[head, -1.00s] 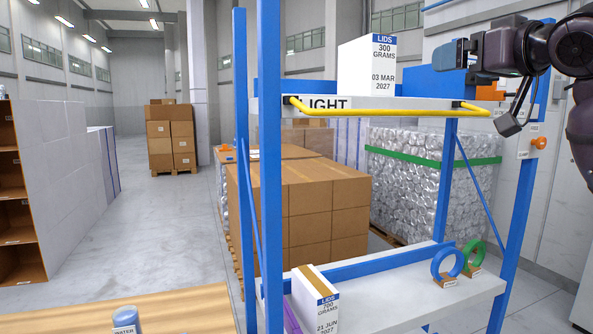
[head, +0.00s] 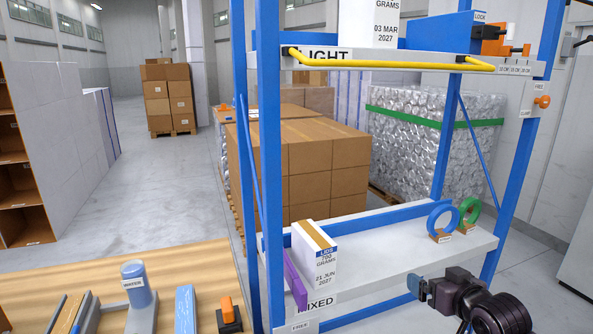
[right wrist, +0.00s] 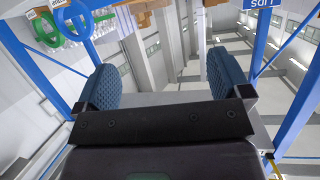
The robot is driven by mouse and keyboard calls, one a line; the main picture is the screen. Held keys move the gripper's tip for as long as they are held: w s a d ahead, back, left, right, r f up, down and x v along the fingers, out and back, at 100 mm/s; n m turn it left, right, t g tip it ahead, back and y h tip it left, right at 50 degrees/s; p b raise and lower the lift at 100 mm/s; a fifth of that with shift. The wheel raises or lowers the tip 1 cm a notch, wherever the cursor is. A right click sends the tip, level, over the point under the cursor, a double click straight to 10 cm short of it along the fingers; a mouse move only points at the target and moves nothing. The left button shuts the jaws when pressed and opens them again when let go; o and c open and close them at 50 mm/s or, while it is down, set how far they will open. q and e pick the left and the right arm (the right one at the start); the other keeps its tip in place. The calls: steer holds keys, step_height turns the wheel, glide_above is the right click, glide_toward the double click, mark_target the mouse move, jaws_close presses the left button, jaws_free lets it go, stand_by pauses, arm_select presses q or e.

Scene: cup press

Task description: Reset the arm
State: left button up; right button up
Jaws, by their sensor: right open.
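My right gripper (head: 417,287) shows at the lower right of the head view, in front of the blue rack's lower shelf and below the tape rolls. It is open and empty; in the right wrist view its two blue pads (right wrist: 165,85) stand wide apart with nothing between them. My right arm's dark wrist links show behind it at the bottom of the head view. My left gripper is in neither view.
The blue rack (head: 271,200) has a yellow bar (head: 390,65) across its upper shelf. A white lids box (head: 314,262), a blue ring (head: 442,220) and a green ring (head: 468,214) stand on its lower shelf. A wooden table (head: 190,262) holds a water bottle (head: 137,283).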

steer(key=s+a+f+g+h, duration=0.1)
steer(key=s+f+g+h, duration=0.1)
steer(key=s+f, duration=2.3)
steer(key=shift+s+a+m+h, duration=0.35)
steer(key=shift+s+h, duration=0.25)
steer(key=shift+s, duration=0.65)
steer(key=shift+f, duration=0.1)
